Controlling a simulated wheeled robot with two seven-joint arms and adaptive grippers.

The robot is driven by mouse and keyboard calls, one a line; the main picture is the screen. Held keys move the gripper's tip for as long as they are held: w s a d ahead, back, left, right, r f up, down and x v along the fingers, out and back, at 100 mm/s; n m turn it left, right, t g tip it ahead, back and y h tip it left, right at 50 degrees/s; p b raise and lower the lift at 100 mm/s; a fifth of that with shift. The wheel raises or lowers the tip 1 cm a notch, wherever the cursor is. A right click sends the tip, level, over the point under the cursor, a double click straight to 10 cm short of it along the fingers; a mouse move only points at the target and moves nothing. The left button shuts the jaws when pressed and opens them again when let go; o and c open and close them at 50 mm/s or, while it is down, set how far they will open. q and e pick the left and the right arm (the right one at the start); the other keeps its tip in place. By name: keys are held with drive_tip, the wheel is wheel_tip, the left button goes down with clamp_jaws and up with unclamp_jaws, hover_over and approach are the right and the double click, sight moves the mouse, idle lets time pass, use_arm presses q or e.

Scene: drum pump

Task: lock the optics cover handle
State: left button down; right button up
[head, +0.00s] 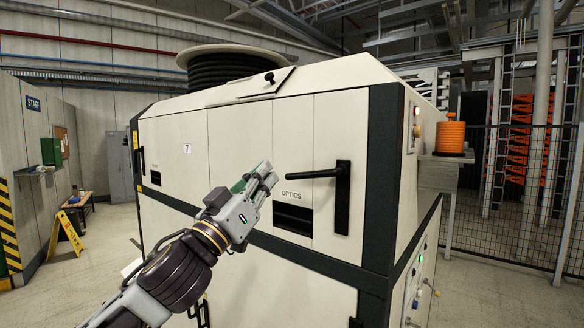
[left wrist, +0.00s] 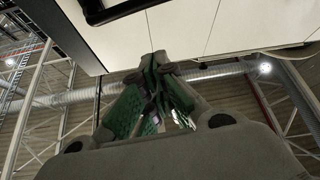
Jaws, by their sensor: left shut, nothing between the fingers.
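The optics cover handle (head: 340,185) is a black L-shaped lever on the front of the cream cabinet. One arm of it points left and the other hangs down along the panel. The optics cover (head: 338,115) is the cream panel with the word OPTICS and a dark slot (head: 293,219). My left gripper (head: 268,172) is shut and empty, in front of the panel and left of the handle, apart from it in the picture. Its green-padded fingers (left wrist: 158,85) are together in the left wrist view, with a black part at the top. My right gripper is not in view.
The cream cabinet (head: 172,135) with dark edge bars fills the middle. An orange stack (head: 450,134) stands on a side shelf at the right, before a mesh fence (head: 528,185). A yellow floor sign (head: 70,230) stands at the left. The floor around the cabinet looks free.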

sight(315, 173)
use_arm(q)
drive_tip(key=shift+p+x, duration=1.9)
drive_tip(key=shift+x, duration=3.15)
drive_tip(key=f, duration=0.2)
drive_tip(key=d+f, duration=0.1)
drive_tip(key=f, duration=0.1)
drive_tip(key=shift+w, duration=0.1)
drive_tip(key=shift+w+a+f, duration=0.1)
